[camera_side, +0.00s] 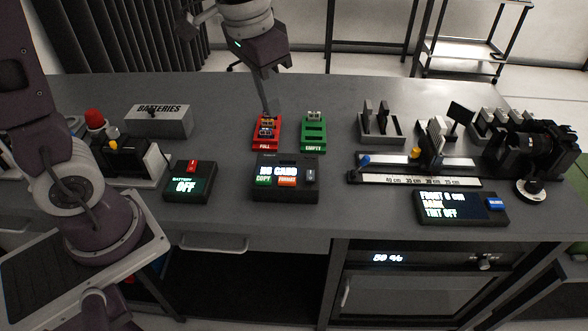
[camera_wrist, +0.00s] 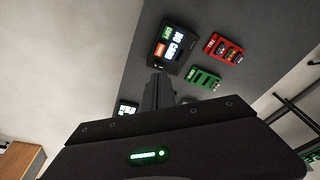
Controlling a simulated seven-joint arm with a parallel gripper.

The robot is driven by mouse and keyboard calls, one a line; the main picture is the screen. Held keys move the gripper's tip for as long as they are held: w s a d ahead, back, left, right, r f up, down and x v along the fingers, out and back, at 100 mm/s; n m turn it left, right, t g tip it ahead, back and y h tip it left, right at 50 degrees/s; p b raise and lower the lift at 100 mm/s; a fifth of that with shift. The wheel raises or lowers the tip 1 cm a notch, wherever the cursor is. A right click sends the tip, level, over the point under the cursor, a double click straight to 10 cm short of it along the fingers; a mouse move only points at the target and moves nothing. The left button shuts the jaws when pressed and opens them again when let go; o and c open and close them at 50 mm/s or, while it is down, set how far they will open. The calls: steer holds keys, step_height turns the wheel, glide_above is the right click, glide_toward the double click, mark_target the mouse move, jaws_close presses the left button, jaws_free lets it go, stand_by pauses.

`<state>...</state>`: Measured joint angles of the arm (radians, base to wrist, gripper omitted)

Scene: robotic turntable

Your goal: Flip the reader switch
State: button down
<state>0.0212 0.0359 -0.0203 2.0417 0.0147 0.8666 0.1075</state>
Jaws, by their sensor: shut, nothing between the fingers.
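The reader (camera_side: 285,178) is a black box whose screen says NO CARD, with a green COPY and an orange FORMAT patch. A small grey switch (camera_side: 310,176) stands at its right end. My gripper (camera_side: 267,112) is shut and empty, pointing down; in the side view its tip overlaps the back of the red FULL tray (camera_side: 266,144), and I cannot tell its height. In the wrist view my gripper (camera_wrist: 157,79) shows just below the reader (camera_wrist: 172,50), apart or only overlapping in view. The switch is not clear there.
A green EMPTY tray (camera_side: 313,144) stands right of the red tray. A rail with a ruler (camera_side: 415,180) and a display box (camera_side: 461,206) lie right.

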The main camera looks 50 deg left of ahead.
steer(key=s+a+r+n+t, duration=0.1)
steer(key=s+r+n+t, duration=0.15)
steer(key=s, duration=1.35)
steer(key=m+g, duration=0.5)
steer(key=m, duration=0.5)
glide_above(310, 178)
step_height(310, 178, down, 7)
steer(key=shift+f, duration=0.2)
step_height(310, 178, down, 14)
steer(key=shift+r, duration=0.1)
